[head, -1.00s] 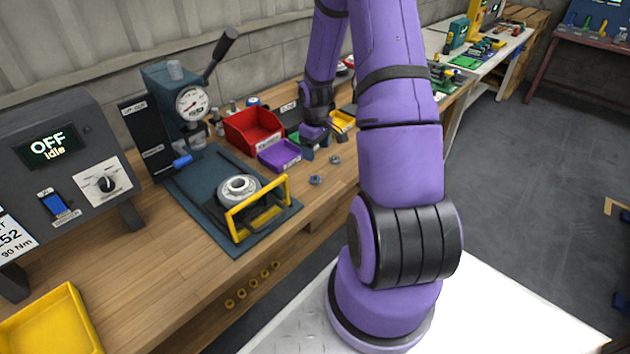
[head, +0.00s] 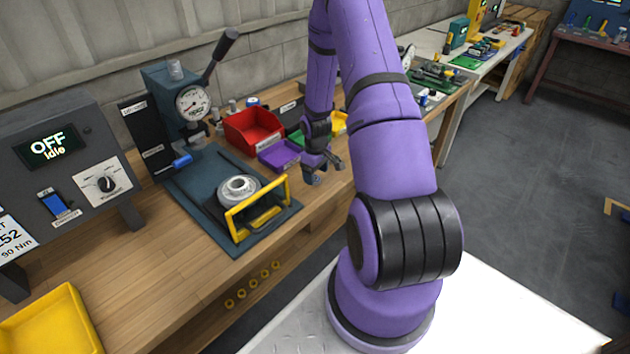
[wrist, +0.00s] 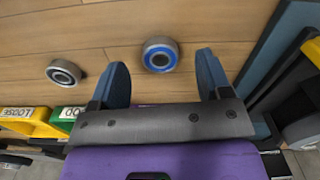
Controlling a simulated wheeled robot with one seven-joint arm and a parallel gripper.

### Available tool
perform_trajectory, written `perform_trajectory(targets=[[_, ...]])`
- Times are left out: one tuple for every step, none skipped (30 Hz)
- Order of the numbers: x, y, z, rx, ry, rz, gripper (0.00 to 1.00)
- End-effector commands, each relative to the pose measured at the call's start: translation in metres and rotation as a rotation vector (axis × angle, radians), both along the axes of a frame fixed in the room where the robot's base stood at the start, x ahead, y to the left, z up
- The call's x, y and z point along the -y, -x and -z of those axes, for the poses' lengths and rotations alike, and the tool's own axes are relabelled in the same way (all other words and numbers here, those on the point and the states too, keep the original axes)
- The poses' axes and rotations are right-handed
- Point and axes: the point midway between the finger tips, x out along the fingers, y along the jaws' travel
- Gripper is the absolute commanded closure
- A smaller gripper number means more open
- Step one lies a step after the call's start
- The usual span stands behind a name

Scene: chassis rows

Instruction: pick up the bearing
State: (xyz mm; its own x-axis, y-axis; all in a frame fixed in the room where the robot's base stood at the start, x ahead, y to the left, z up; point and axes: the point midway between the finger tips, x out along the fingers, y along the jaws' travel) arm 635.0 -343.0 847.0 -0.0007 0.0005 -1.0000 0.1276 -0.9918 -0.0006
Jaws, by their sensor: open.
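A bearing with a blue ring (wrist: 160,55) sits on the wooden bench in the wrist view. A second bearing, dark inside with a metal rim (wrist: 63,72), lies to its left, outside the jaws. My gripper (wrist: 161,62) is open and empty, pointing down. Its two blue fingers stand either side of the blue-ringed bearing in the picture, with clear gaps; I cannot tell the height between them. In the head view my gripper (head: 320,168) is low over the bench, right of the press fixture, and largely hides the bearings.
Red (head: 252,130), purple (head: 279,155) and yellow (head: 340,122) bins stand close behind my gripper. A press with a dial (head: 192,104) and a yellow-barred fixture (head: 257,208) stand to the left. The bench front between fixture and arm is clear.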

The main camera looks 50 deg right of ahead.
Motion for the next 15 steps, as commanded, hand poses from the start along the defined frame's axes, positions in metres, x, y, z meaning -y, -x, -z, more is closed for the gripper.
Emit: perform_trajectory(targets=[[0.0, 0.0, 0.007, -0.002, -0.001, 0.0, 0.29], [0.0, 0.0, 0.01, -0.001, -0.001, 0.0, 0.29], [0.0, 0.0, 0.014, 0.0, -0.001, 0.0, 0.29], [0.0, 0.0, 0.016, 0.0, 0.0, 0.0, 0.29], [0.0, 0.0, 0.018, 0.0, 0.0, 0.0, 0.29], [0.0, 0.0, 0.02, 0.0, 0.0, 0.0, 0.29], [0.0, 0.0, 0.021, 0.0, 0.0, 0.001, 0.29], [0.0, 0.0, 0.021, 0.0, 0.0, 0.001, 0.29], [0.0, 0.0, 0.022, 0.0, 0.001, 0.001, 0.29], [0.0, 0.0, 0.022, 0.001, 0.001, 0.001, 0.29], [0.0, 0.0, 0.021, 0.001, 0.001, 0.001, 0.29], [0.0, 0.0, 0.021, 0.001, 0.001, 0.001, 0.29], [0.0, 0.0, 0.021, 0.001, 0.001, 0.001, 0.29], [0.0, 0.0, 0.021, 0.001, 0.001, 0.001, 0.29], [0.0, 0.0, 0.021, 0.001, 0.001, 0.0, 0.36]])
